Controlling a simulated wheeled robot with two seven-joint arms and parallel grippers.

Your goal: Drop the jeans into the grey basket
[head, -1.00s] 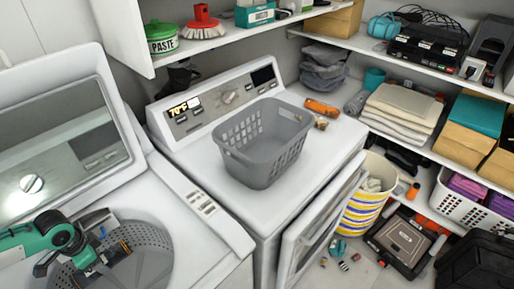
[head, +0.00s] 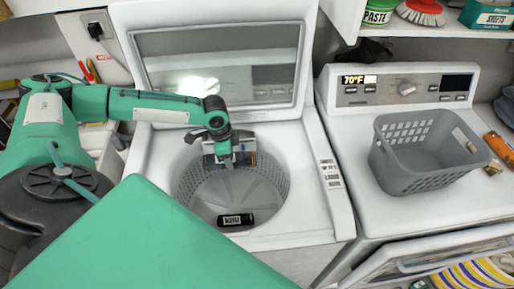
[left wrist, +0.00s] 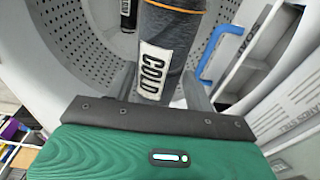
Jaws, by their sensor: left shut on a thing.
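The grey basket (head: 425,165) is an empty plastic laundry basket with slotted sides. It stands on top of the right-hand machine. My left gripper (head: 228,162) is inside the open drum of the left-hand washer. In the left wrist view, its fingers (left wrist: 160,92) are shut on the jeans (left wrist: 168,45), a dark grey denim roll with orange stitching and a white label reading "COLD". In the head view the gripper mostly hides the roll. My right gripper is not in view.
A dark labelled roll (head: 236,220) lies in the washer drum (head: 190,195); its end also shows in the left wrist view (left wrist: 127,15). The washer's raised lid (head: 220,62) stands behind my left arm. A shelf with a paste tin (head: 376,14) overhangs the right-hand machine (head: 365,205).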

